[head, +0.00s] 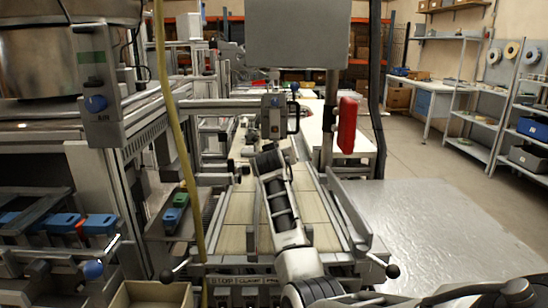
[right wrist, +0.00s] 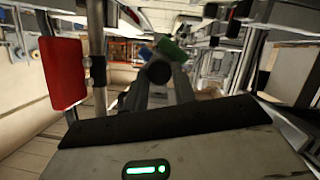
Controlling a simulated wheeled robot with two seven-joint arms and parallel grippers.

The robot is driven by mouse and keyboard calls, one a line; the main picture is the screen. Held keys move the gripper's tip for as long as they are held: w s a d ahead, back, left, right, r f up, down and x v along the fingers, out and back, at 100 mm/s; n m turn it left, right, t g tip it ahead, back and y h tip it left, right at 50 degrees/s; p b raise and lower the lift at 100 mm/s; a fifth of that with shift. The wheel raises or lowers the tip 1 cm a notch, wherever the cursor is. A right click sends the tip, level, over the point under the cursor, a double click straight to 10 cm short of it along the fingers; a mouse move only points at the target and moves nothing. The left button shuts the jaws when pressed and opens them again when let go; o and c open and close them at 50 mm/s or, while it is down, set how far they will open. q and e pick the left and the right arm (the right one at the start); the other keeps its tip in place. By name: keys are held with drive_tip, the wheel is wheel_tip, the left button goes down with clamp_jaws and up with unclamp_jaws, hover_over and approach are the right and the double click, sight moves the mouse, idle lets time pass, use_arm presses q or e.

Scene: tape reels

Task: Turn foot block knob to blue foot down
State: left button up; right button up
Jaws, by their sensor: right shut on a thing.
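My right gripper (right wrist: 158,82) is shut on a dark round-ended part, which looks like the foot block knob (right wrist: 158,70), in the right wrist view. Which foot points down cannot be told. In the head view my right arm reaches up from the bottom over the tiled bed, and its fingertips and the held part are hidden or too small to make out. My left gripper is not in view.
A red plate (head: 347,125) hangs on a post right of my arm, also seen in the right wrist view (right wrist: 65,72). A grey panel (head: 295,35) stands above. Green and blue blocks (head: 175,208) lie in a tray on the left. A yellow hose (head: 172,110) hangs at left.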

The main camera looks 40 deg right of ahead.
drive_tip(key=m+t+y+p, duration=0.1)
drive_tip(key=m, duration=0.3)
drive_tip(key=m+t+y+p, duration=0.1)
drive_tip(key=m, duration=0.4)
drive_tip(key=shift+s+d+f+p, duration=0.1)
drive_tip(key=shift+s+d+p, duration=0.1)
drive_tip(key=shift+p, duration=0.2)
drive_tip(key=shift+m, duration=0.3)
drive_tip(key=o, duration=1)
drive_tip(key=shift+s, duration=0.1)
drive_tip(key=b+v, duration=0.1)
drive_tip(key=v, duration=1.5)
drive_tip(key=shift+d+b, duration=0.15)
drive_tip(key=shift+b, duration=0.15)
